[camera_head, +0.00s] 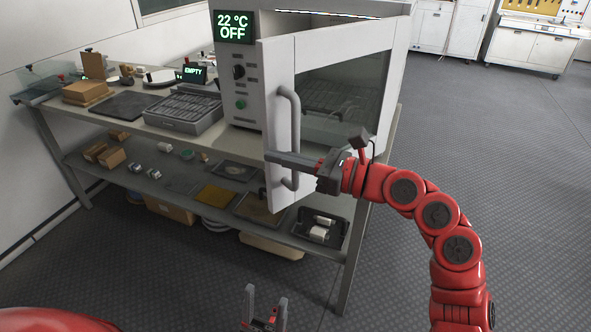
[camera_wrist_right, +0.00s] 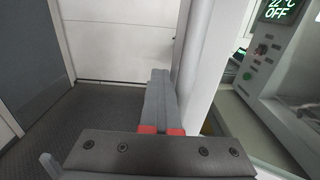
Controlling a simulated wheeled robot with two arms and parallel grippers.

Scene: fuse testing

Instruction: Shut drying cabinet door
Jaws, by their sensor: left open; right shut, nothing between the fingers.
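The white drying cabinet (camera_head: 241,78) stands on the bench with its display reading 22 °C OFF. Its door (camera_head: 277,62), with a dark window, stands partly open, its free left edge swung out toward me. A grey bar handle (camera_head: 294,110) runs down that edge. My right gripper (camera_head: 270,158) is shut and empty, its fingers crossing the handle's lower part; I cannot tell whether they touch it. In the right wrist view the closed fingers (camera_wrist_right: 158,76) point along the pale door edge (camera_wrist_right: 205,70). My left gripper (camera_head: 266,299) is open and empty, low in front of the bench.
The lower shelf (camera_head: 160,178) carries small parts and trays. The floor (camera_head: 500,180) to the right is clear.

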